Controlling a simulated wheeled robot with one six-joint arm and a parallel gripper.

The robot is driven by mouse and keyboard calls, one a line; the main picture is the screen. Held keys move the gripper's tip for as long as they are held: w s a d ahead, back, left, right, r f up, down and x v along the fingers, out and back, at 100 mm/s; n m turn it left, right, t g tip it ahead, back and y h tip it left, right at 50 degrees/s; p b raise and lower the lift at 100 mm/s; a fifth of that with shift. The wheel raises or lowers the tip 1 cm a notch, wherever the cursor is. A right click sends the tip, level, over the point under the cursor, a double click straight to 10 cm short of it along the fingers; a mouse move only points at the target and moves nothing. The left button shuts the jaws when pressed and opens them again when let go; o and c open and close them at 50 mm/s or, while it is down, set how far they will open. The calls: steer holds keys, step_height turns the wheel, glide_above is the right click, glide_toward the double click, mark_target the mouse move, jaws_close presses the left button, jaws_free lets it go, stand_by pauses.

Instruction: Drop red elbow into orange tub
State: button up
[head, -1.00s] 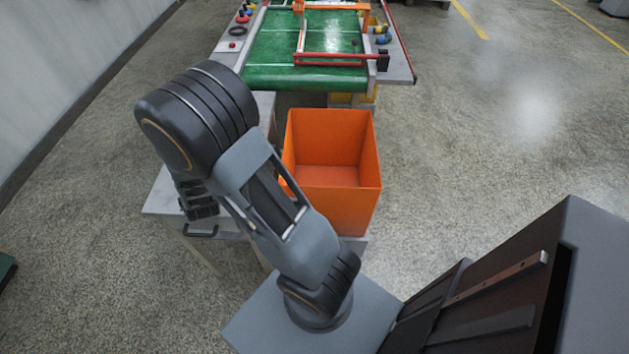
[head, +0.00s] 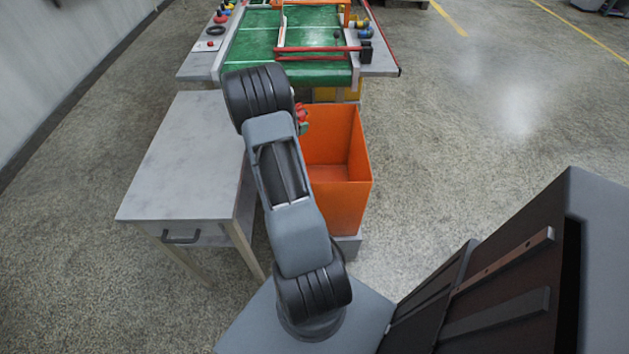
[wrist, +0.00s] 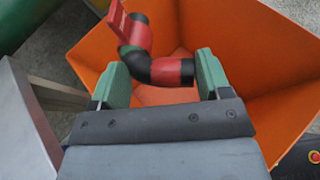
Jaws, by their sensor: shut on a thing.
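The red elbow (wrist: 172,71), red with a black bend, is between the green fingers of my gripper (wrist: 160,80) in the wrist view. My gripper is shut on it. The orange tub (wrist: 262,40) opens below and beyond the elbow, and its inner walls show around it. In the head view the orange tub (head: 341,207) stands right of my arm, its left side hidden by the arm. A small red part of the elbow (head: 302,113) shows by the tub's left rim; my gripper is mostly hidden there behind the arm.
A grey table (head: 190,150) with a drawer stands left of the tub. Behind is a green conveyor (head: 300,40) with red rails and an orange frame. Small coloured parts lie on its left side (head: 215,22). Open floor lies to the right.

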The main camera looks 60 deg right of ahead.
steer(key=s+d+f+m+g, duration=0.2)
steer(key=s+d+m+g, duration=0.1)
steer(key=s+d, duration=0.25)
step_height(320, 180, down, 6)
steer(key=b, duration=0.4)
steer(key=shift+s+b, duration=0.15)
steer(key=shift+b, duration=0.2)
steer(key=shift+r, duration=0.1)
steer(key=o, duration=1.1)
steer(key=shift+y, duration=0.3)
steer(key=shift+o, duration=0.2)
steer(key=shift+a, duration=0.1)
steer(key=p+v, duration=0.2)
steer(key=v, duration=1.1)
steer(key=shift+a, duration=0.35)
